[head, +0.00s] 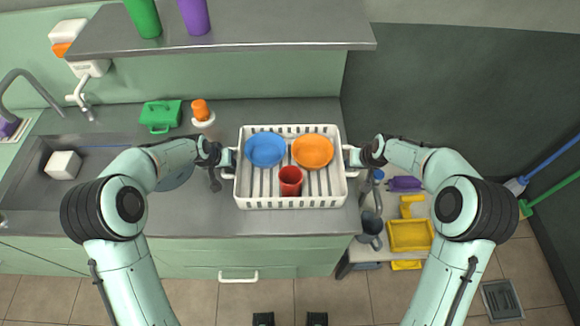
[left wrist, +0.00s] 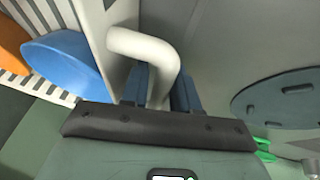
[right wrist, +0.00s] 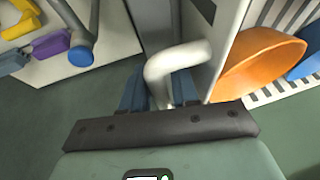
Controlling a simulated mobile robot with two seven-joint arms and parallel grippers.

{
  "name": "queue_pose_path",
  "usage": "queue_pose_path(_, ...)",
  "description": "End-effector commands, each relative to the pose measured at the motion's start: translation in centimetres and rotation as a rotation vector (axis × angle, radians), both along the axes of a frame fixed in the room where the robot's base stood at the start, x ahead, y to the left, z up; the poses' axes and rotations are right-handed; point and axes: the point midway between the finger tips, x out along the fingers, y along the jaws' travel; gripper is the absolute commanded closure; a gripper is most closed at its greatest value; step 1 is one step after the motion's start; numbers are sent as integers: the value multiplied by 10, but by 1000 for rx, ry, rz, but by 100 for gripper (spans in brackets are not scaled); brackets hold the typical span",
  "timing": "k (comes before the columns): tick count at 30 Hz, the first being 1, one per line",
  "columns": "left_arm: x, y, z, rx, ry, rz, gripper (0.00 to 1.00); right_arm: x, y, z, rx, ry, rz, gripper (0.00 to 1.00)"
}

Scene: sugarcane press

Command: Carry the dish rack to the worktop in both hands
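The white dish rack (head: 290,203) is over the right end of the grey worktop (head: 300,222). It looks level; I cannot tell whether it touches the worktop. It holds a blue bowl (head: 265,149), an orange bowl (head: 312,151) and a red cup (head: 290,181). My left gripper (head: 229,163) is at the rack's left handle (left wrist: 160,60), with its fingers on both sides of it, seemingly shut on it. My right gripper (head: 352,163) is likewise at the right handle (right wrist: 165,65). The fingertips are partly hidden behind the handles.
A sink (head: 40,165) and a green case (head: 160,115) are to the left, with an orange-topped item (head: 201,110) nearer the rack. A shelf (head: 230,30) overhangs the back. At right, a lower surface holds a yellow tray (head: 410,236) and a grey mug (head: 371,226).

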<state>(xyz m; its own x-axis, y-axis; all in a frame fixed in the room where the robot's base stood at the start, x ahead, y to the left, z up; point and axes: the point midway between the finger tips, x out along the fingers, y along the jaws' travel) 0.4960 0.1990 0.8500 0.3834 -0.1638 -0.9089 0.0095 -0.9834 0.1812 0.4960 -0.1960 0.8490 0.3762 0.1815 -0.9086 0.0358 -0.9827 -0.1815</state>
Motion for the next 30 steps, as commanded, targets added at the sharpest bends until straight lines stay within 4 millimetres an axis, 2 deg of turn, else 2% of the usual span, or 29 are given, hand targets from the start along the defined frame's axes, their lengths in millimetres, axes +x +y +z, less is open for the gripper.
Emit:
queue_pose_path(3, 3, -1, -6, 0, -1, 0, 71, 3, 1, -6, 0, 0, 0, 71)
queue_pose_path(12, 4, -1, -7, 0, -2, 0, 71, 3, 2, -7, 0, 0, 0, 71)
queue_pose_path(13, 4, -1, -7, 0, -2, 0, 74, 3, 2, -7, 0, 0, 0, 74)
queue_pose_path(15, 3, -1, -7, 0, -1, 0, 97, 3, 2, -7, 0, 0, 0, 97)
queue_pose_path(16, 3, -1, -7, 0, -1, 0, 100, 3, 2, -7, 0, 0, 0, 100)
queue_pose_path(26, 4, -2, -5, -1, -4, 0, 100, 4, 2, -5, 0, -3, 0, 100)
queue_pose_path(30, 7, -1, 1, 0, -8, 0, 100, 6, 2, 2, 1, -7, 0, 100)
